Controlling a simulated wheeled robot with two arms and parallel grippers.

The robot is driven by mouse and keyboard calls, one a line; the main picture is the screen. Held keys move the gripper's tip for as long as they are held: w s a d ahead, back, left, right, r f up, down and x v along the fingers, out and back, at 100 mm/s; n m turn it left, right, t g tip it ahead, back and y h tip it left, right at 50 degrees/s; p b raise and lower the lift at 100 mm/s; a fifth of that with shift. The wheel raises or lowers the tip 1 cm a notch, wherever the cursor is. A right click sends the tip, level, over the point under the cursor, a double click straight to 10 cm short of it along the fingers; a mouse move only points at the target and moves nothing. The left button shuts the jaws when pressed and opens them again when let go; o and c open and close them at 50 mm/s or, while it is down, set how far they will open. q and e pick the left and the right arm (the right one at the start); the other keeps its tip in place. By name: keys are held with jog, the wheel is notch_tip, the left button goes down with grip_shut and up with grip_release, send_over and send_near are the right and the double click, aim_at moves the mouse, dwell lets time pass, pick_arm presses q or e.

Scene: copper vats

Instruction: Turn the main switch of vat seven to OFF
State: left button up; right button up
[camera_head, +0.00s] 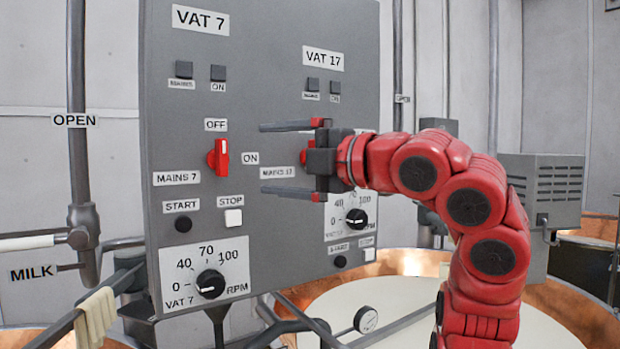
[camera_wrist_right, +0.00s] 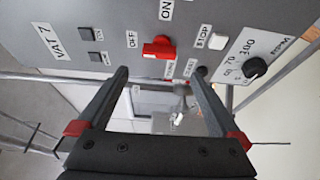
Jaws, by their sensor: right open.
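The red main switch of vat seven (camera_head: 219,157) sits on the grey panel between the OFF label (camera_head: 215,125) above and the ON label (camera_head: 250,158) to its right. Its handle looks upright, in line with OFF. The switch also shows in the right wrist view (camera_wrist_right: 158,49), beyond the fingertips. My right gripper (camera_head: 263,158) is open and empty, its fingers pointing left in the head view, to the right of the switch and apart from it. In the right wrist view the gripper (camera_wrist_right: 157,72) frames the switch between its fingers. My left gripper is not in view.
The panel (camera_head: 275,215) also carries a vat 17 side; its red switch (camera_head: 304,156) is partly hidden behind my right gripper. Below the vat 7 switch are START (camera_head: 183,225), STOP (camera_head: 233,217) and an RPM knob (camera_head: 210,284). Pipes and copper vats surround the panel.

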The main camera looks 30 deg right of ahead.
jog(key=v, duration=0.6)
jog(key=shift+s+b, duration=0.3)
jog(key=shift+b, duration=0.15)
jog(key=shift+d, duration=0.1)
